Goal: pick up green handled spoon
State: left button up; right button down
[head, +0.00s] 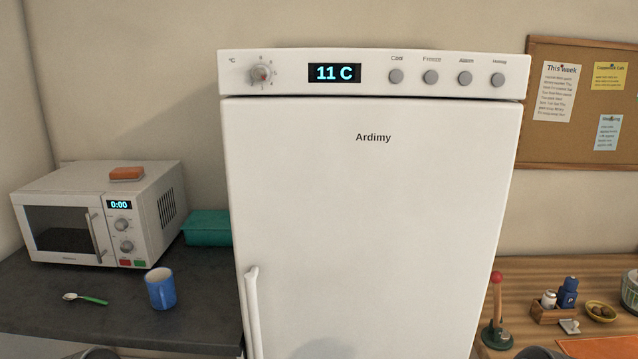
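The green-handled spoon (93,300) lies flat on the dark counter at the left. Its pale bowl end points left and its green handle points right, toward a blue mug. The blue mug (161,290) stands upright just right of the spoon, apart from it. Neither of my grippers can be made out. Only small rounded grey parts, probably of my arms, show at the bottom edge, left and right.
A white microwave (88,215) stands behind the spoon with an orange sponge (127,173) on top. A teal box (206,228) sits beside it. A tall white fridge (365,220) fills the middle. A wooden counter (515,275) at right holds small items. Dark counter around the spoon is clear.

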aim_at(69, 296)
jog(key=u, duration=1.3)
